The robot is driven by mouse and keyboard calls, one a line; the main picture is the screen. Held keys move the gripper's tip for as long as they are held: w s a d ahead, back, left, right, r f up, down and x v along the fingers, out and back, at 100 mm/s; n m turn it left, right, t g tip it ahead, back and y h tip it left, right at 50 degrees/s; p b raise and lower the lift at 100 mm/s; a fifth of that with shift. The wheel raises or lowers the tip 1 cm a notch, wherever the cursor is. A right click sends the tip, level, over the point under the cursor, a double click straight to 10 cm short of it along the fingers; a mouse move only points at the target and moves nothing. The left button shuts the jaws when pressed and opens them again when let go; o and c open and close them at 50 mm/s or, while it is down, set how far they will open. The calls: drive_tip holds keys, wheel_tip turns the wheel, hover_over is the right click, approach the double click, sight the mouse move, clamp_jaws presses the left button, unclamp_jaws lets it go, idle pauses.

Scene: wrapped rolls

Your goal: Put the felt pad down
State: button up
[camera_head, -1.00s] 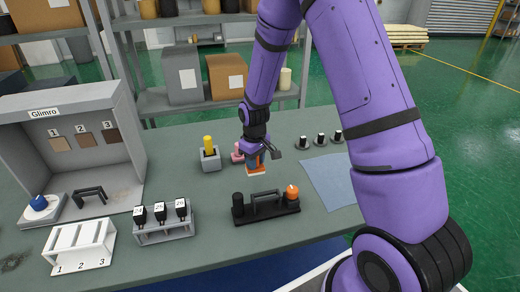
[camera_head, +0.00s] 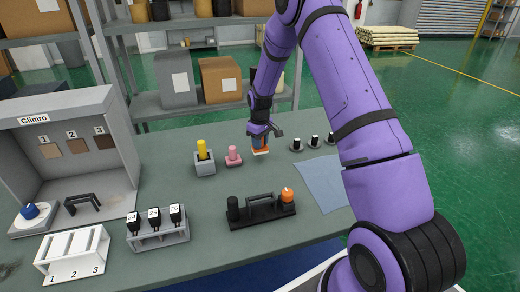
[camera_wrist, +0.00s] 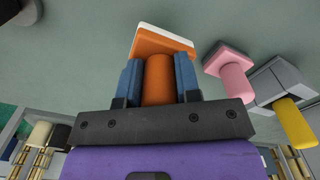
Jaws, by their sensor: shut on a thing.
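The felt pad (camera_head: 261,151) is an orange block with a white face and an orange round handle. My gripper (camera_head: 262,139) is shut on that handle. In the wrist view the blue fingers (camera_wrist: 159,82) sit on both sides of the handle, and the pad's orange plate (camera_wrist: 162,42) with its white edge is beyond them. The pad is over the grey-green bench (camera_head: 200,237), to the right of a pink handled piece (camera_head: 233,156). I cannot tell whether it touches the bench.
A yellow piece in a grey holder (camera_head: 204,163) stands left of the pink piece. Several black-topped discs (camera_head: 314,142) stand to the right. A light blue cloth (camera_head: 322,182) and a black rack with an orange knob (camera_head: 262,212) lie nearer.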

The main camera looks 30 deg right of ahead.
drive_tip(key=shift+f, duration=1.65)
drive_tip(key=shift+f, duration=0.15)
drive_tip(key=o, duration=0.9)
